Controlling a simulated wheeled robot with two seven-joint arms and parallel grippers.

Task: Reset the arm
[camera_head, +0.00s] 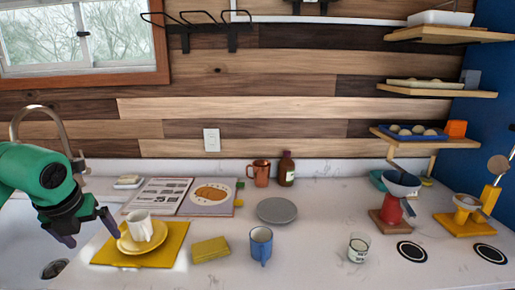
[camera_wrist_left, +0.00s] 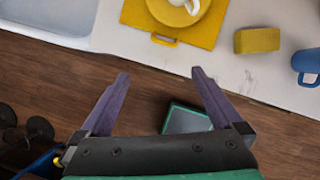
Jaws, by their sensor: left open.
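My left gripper (camera_head: 93,232) is at the left of the head view, on a green arm, just left of the yellow mat. Its two purple fingers are spread apart with nothing between them. In the left wrist view the open left gripper (camera_wrist_left: 156,98) hangs over the wooden floor, by the counter's front edge. A white cup (camera_head: 139,226) stands on a yellow saucer (camera_head: 128,245) on the yellow mat (camera_head: 105,256). The saucer also shows in the left wrist view (camera_wrist_left: 167,13). My right gripper is not in view.
A yellow sponge (camera_head: 210,249), blue mug (camera_head: 261,246), grey plate (camera_head: 277,211) and glass jar (camera_head: 358,247) stand on the counter. An open book (camera_head: 155,196), copper mug (camera_head: 261,173) and brown bottle (camera_head: 286,169) are behind. A sink (camera_head: 30,235) lies left. Shelves (camera_head: 410,135) hang right.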

